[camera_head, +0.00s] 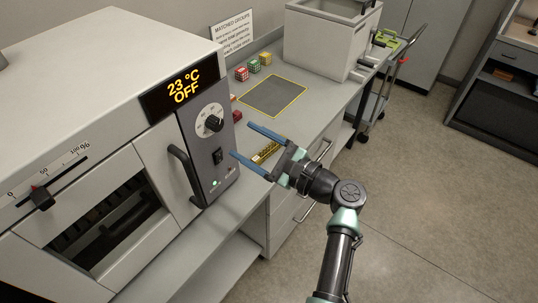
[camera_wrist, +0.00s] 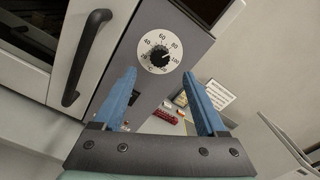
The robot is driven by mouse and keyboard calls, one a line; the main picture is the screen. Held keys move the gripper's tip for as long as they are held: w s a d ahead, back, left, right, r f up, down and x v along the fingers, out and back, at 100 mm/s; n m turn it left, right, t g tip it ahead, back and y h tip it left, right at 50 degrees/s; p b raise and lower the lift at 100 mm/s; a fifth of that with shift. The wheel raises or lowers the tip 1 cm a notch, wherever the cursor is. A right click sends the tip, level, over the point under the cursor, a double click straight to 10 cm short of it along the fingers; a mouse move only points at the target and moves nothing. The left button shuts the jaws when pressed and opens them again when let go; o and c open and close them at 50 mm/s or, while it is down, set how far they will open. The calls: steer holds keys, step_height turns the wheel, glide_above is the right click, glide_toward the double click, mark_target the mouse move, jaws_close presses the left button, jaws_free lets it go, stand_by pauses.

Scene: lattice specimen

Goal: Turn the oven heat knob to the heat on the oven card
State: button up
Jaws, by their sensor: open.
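The oven heat knob (camera_head: 214,123) is a black knob on a round white dial, on the dark control panel at the oven's right side. In the wrist view the knob (camera_wrist: 159,53) sits on a dial with printed numbers, 40, 60, 80 and 100 among them. The oven display (camera_head: 184,89) reads 23 °C OFF. My gripper (camera_head: 241,142) is open and empty, with blue fingers apart in front of the panel, to the right of and below the knob. In the wrist view its fingertips (camera_wrist: 160,75) lie below the dial. I cannot make out an oven card.
The black oven door handle (camera_head: 186,176) sticks out left of the panel. A switch (camera_head: 217,156) and a green light (camera_head: 214,184) sit below the knob.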

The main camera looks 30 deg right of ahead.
steer(key=b+v, duration=0.1)
steer(key=v, duration=0.5)
steer(key=shift+a, duration=0.1)
steer(key=shift+c, duration=0.2)
stand_by(2.7)
